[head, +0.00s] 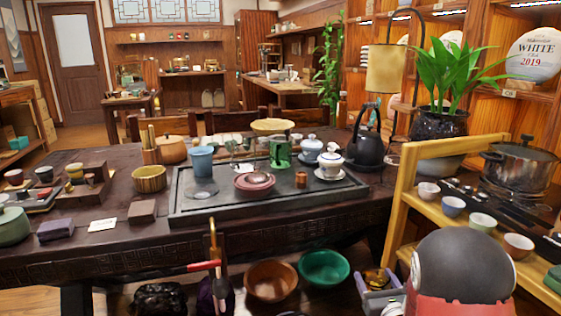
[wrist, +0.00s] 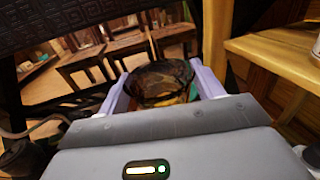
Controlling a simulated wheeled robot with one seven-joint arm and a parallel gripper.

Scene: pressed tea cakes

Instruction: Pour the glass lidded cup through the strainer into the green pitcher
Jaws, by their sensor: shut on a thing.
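My gripper (head: 377,283) is low in front of the tea table, beside the yellow wooden shelf. Its pale lavender fingers are shut on the glass lidded cup (head: 375,276), which looks amber. In the wrist view the clear glass cup (wrist: 160,82) sits between the fingers, with orange and green showing through it. I cannot make out whether its lid is on. The green pitcher (head: 280,152) stands on the dark tea tray (head: 225,211), well up and left of my gripper. I cannot pick out the strainer clearly.
Two white lidded cups (head: 330,161) and a black kettle (head: 369,140) stand right of the pitcher. Brown (head: 271,281) and green (head: 325,268) bowls sit low, left of my gripper. The yellow shelf (head: 425,205) borders the right.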

